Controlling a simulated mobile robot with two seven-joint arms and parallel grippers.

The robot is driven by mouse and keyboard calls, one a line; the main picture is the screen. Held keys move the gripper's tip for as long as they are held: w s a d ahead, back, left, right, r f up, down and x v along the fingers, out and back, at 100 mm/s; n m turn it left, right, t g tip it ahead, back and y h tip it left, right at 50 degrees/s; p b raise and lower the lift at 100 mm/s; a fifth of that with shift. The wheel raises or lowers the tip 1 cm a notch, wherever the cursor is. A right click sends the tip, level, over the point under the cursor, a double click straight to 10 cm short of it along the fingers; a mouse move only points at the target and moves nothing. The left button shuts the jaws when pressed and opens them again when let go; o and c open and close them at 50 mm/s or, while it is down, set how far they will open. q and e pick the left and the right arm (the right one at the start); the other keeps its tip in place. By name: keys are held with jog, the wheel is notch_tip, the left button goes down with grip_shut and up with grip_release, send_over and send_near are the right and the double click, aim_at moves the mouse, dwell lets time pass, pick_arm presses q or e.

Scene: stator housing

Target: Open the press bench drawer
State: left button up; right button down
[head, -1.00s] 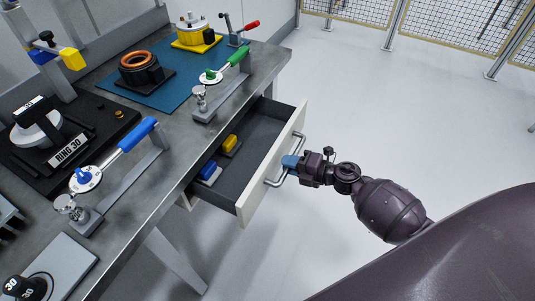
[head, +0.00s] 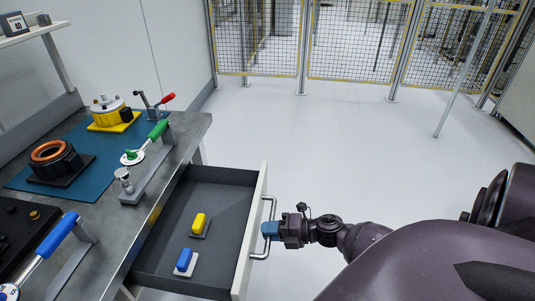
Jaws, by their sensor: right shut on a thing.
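The press bench drawer (head: 213,181) stands pulled out from the bench, with a dark grey inside and a pale front panel (head: 250,232). A metal bar handle (head: 263,249) is on the outer face of the front panel. My right gripper (head: 270,231), with blue fingertips, is shut on the drawer handle from the right. Inside the drawer lie a yellow-topped block (head: 200,223) and a blue-topped block (head: 186,261). My left gripper is not in view.
The floor (head: 330,140) right of the drawer is clear up to the mesh fence (head: 350,45).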

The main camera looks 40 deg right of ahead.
jog(key=c, duration=1.1)
grip_release()
jog(key=shift+s+d, duration=0.1)
jog(key=v, duration=1)
jog(key=shift+s+d+p, duration=0.2)
jog(key=shift+p, duration=0.1)
